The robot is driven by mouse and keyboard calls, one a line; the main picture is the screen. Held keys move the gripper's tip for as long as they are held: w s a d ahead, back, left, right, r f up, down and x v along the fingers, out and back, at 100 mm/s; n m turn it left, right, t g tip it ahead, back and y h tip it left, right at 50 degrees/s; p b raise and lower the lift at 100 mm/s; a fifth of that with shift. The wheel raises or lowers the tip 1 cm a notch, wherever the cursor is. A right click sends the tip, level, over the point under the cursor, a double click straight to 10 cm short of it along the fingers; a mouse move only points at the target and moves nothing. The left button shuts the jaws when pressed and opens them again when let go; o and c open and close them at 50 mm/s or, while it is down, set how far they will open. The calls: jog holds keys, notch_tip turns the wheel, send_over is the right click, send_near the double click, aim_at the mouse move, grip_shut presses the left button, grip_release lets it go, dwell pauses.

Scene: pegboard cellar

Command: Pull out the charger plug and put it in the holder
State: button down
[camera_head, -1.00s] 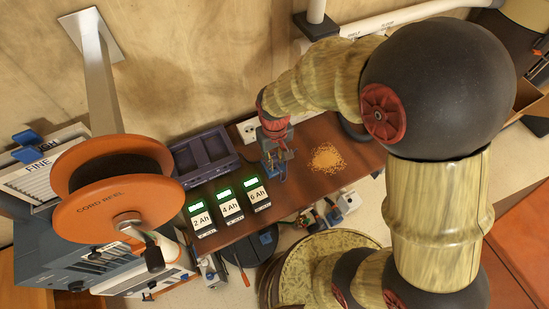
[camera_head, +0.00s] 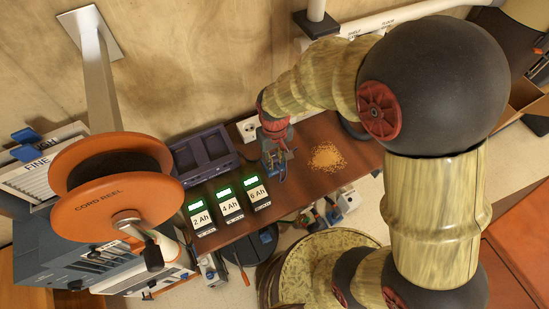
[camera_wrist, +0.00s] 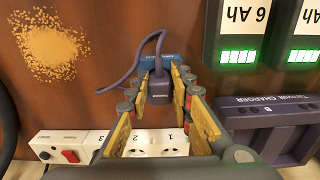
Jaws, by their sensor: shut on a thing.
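In the wrist view the dark purple charger plug (camera_wrist: 160,90) sits between the yellow-padded fingers of my gripper (camera_wrist: 161,80). The fingers are shut on its sides. Its purple cord (camera_wrist: 121,83) loops away to the left. A blue piece with small lettering (camera_wrist: 149,62), perhaps the holder, lies just beyond the plug; I cannot tell whether they touch. The white power strip (camera_wrist: 92,147) with numbered sockets is nearer the picture's bottom, apart from the plug. In the head view my gripper (camera_head: 279,161) is low over the bench, and the plug is mostly hidden.
A purple charger dock (camera_head: 208,158) stands left of my gripper. Battery packs (camera_head: 230,206) with lit green displays stand in front of it. Tan crumbs (camera_head: 327,157) lie on the bench (camera_head: 322,183) to the right. An orange cord reel (camera_head: 105,205) is at far left.

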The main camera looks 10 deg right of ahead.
aim_at(275, 159)
jog(key=shift+f, duration=0.35)
dwell(0.6)
jog(key=shift+r, duration=0.1)
dwell(0.5)
jog(key=c, duration=1.6)
grip_release()
jog(key=shift+c, duration=0.2)
jog(key=o, duration=0.5)
jog(key=shift+c, duration=0.2)
jog(key=shift+o, duration=0.8)
jog(key=shift+r, duration=0.1)
jog(key=shift+r+p, duration=2.8)
jog(key=shift+r, duration=0.65)
